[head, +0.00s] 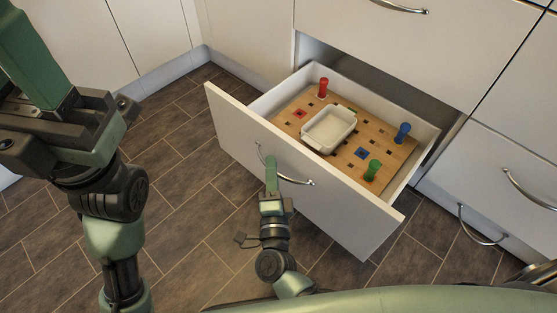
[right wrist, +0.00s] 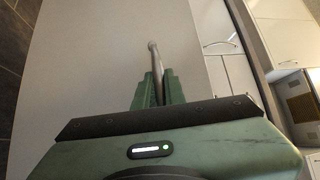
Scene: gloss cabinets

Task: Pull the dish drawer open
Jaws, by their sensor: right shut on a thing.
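The dish drawer (head: 310,206) stands pulled well out of the cabinet, with its inside showing. A curved metal handle (head: 300,181) is on its white front; part of the bar also shows in the right wrist view (right wrist: 153,58). My right gripper (head: 271,165) is shut on this handle, near its middle. In the right wrist view its green fingers (right wrist: 160,88) close around the bar. My left gripper (head: 28,55) is at the upper left, away from the drawer; whether its fingers are open cannot be told.
Inside the drawer, a wooden peg board (head: 290,122) carries a white dish (head: 329,128), a red peg (head: 323,87), a blue peg (head: 402,132) and a green peg (head: 372,170). Closed cabinet fronts (head: 430,50) surround it. The tiled floor (head: 180,190) at left is clear.

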